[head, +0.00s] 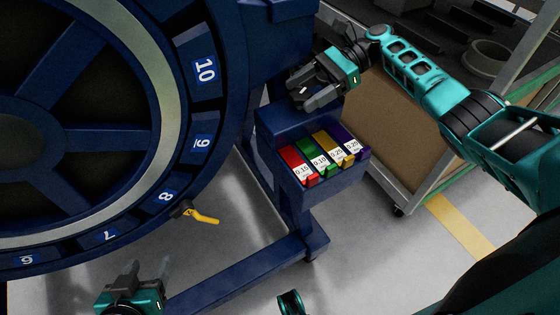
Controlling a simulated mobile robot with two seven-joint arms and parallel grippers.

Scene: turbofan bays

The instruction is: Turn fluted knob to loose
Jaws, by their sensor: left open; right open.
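A small dark knob-like part (180,209) with a yellow lever (204,217) sits at the lower right rim of the big blue wheel, near number 8. I cannot make out flutes on it, or any loose marking. My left gripper (150,266) is at the bottom left, below the yellow lever and apart from it. Its fingers point up and are open and empty. My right gripper (300,94) is above the blue bin holder, well to the right of the lever. It is open and holds nothing.
The blue wheel (135,35) with numbered plates fills the left. A blue holder (330,190) carries red, green, yellow and purple bins with number labels. A cart with a brown panel (400,125) stands at the right.

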